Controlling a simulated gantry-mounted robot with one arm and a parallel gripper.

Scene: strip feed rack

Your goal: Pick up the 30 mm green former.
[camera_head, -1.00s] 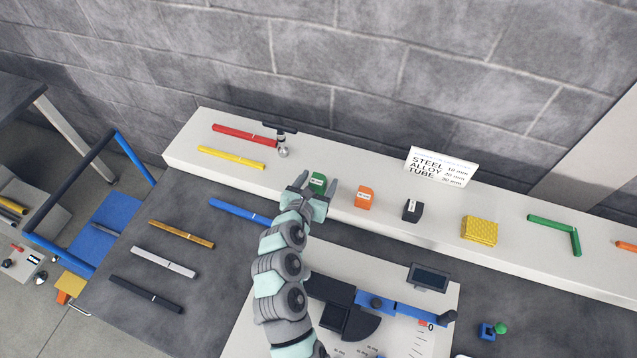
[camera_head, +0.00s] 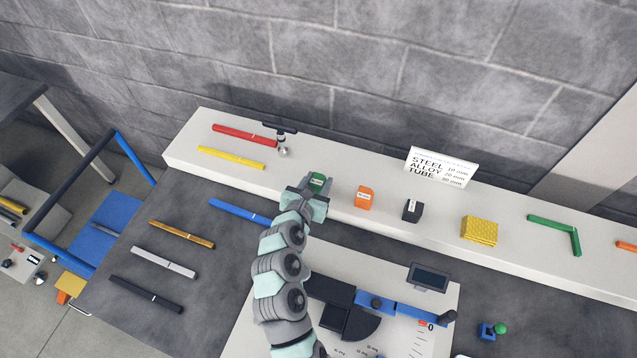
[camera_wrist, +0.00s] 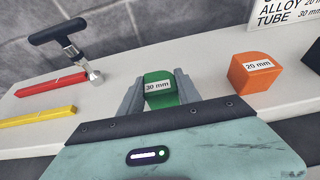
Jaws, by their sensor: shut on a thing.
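The green former (camera_head: 317,181) stands on the white shelf (camera_head: 385,205). In the wrist view the green former (camera_wrist: 160,90) carries a label reading 30 mm. My gripper (camera_head: 317,184) is shut on it, and in the wrist view the fingers of my gripper (camera_wrist: 159,92) press on its left and right sides. The former appears to be still on the shelf; its lower part is hidden behind my gripper.
An orange 20 mm former (camera_head: 364,197) stands to the right, then a black former (camera_head: 411,210) and a yellow block (camera_head: 479,231). A black-handled tool (camera_head: 283,140) stands behind left, near red (camera_head: 245,135) and yellow (camera_head: 231,158) strips. A sign (camera_head: 440,167) stands at the back.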

